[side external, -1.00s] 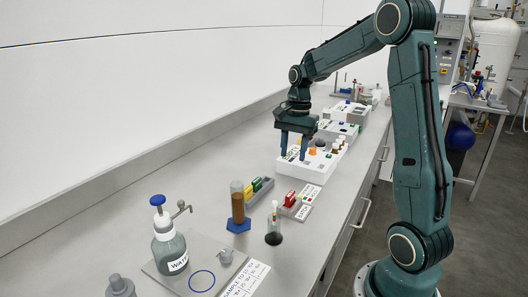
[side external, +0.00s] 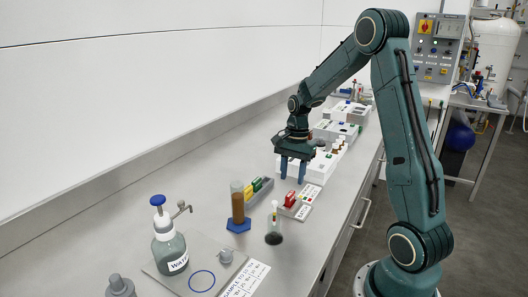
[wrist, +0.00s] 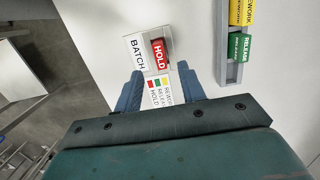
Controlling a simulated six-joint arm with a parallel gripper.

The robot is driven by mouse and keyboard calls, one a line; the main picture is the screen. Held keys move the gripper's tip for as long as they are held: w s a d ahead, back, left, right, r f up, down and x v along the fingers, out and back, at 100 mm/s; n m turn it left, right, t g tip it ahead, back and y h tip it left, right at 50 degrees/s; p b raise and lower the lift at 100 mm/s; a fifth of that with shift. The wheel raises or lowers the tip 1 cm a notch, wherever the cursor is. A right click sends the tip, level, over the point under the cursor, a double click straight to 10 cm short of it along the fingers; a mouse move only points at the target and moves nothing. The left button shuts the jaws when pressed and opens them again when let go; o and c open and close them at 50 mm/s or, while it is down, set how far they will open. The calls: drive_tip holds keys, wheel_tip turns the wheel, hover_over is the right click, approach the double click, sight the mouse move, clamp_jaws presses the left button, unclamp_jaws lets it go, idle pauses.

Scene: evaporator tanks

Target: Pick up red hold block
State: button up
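The red HOLD block (wrist: 160,56) stands on a white BATCH plate (wrist: 137,52) in the wrist view. It also shows in the side view as a small red block (side external: 291,199) on the bench. My gripper (side external: 293,180) is above and just behind the block in the side view, pointing down. In the wrist view my gripper's two blue fingers (wrist: 160,72) are spread apart with nothing between them, and the block lies just beyond their tips. The fingers do not appear to touch the block.
A grey rack with a yellow REWORK block (wrist: 242,12) and a green RELEASE block (wrist: 239,47) stands to the right in the wrist view. In the side view, a brown-filled cylinder (side external: 238,205) and a small flask (side external: 274,238) stand nearby. White units (side external: 322,165) line the bench behind.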

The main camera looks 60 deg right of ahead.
sight(291, 193)
drive_tip(key=shift+a+f, duration=0.1)
drive_tip(key=shift+f, duration=0.7)
drive_tip(key=shift+a+f, duration=0.2)
drive_tip(key=shift+f, duration=2.4)
clamp_jaws()
